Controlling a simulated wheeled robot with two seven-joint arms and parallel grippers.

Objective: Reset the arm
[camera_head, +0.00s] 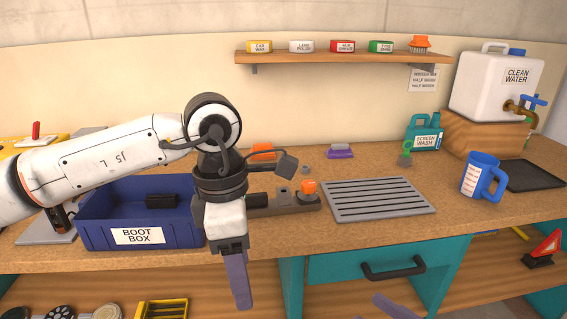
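My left arm (110,158) comes in from the left, raised over the blue boot box, and bends down at the wrist. My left gripper (238,280) points down in front of the bench's front edge. Its purple-grey fingers overlap in this view, so I cannot tell whether they are apart. I see nothing held in it. A similar purple-grey tip (395,306) shows at the bottom edge, right of the middle. It looks like a finger of my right gripper; the rest is out of the picture.
The boot box (138,236) holds a dark block. A shelf (340,58) holds small boxes. A drawer handle (393,268) juts out below.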

